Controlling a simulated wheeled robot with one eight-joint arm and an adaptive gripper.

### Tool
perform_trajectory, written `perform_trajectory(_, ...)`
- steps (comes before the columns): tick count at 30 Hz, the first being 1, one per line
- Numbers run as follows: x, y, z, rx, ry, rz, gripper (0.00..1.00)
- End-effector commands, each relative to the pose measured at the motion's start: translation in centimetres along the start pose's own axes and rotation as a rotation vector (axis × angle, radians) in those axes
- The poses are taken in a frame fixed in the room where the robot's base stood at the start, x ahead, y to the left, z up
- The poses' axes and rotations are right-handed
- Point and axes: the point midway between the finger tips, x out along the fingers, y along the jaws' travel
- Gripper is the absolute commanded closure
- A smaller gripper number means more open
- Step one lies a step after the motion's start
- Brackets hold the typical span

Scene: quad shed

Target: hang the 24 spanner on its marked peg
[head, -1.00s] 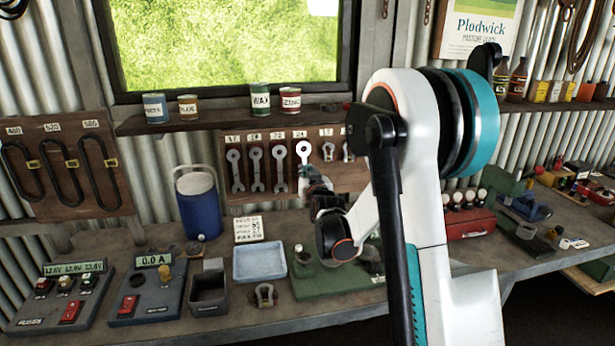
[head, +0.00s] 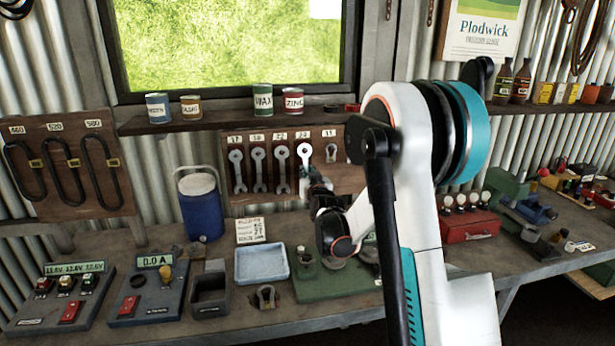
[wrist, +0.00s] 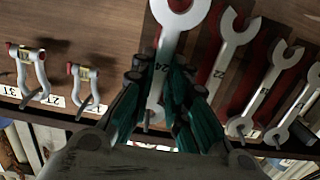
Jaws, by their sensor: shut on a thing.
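My gripper (wrist: 158,100) is shut on the 24 spanner (wrist: 165,40), a pale steel spanner whose shaft, marked 24, runs between the dark green fingers. In the head view the spanner's bright head (head: 304,151) is upright at the tool board (head: 288,133), under the fourth label from the left. My gripper (head: 315,183) is below that head, close to the board. The marked peg is hidden by the spanner, and I cannot tell whether the spanner is on it.
Other spanners (head: 258,168) hang just left of the held one, and a shackle (head: 331,152) hangs just right. A shelf with tins (head: 262,98) is above. The bench below holds a blue cooler (head: 199,207), a pale blue tray (head: 261,263) and a green base (head: 325,287).

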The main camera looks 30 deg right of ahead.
Motion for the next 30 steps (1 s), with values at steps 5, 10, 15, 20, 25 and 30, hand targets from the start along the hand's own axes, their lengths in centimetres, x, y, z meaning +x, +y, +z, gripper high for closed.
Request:
perform_trajectory(5, 0.0, 0.0, 0.0, 0.000, 0.000, 0.000, 1.00)
perform_trajectory(10, 0.0, 0.0, 0.0, 0.000, 0.000, 0.000, 0.81)
perform_trajectory(15, 0.0, 0.0, 0.0, 0.000, 0.000, 0.000, 0.62)
perform_trajectory(20, 0.0, 0.0, 0.0, 0.000, 0.000, 0.000, 0.62)
perform_trajectory(25, -0.4, 0.0, 0.0, 0.000, 0.000, 0.000, 0.62)
perform_trajectory(30, -2.8, 0.0, 0.0, 0.000, 0.000, 0.000, 0.62)
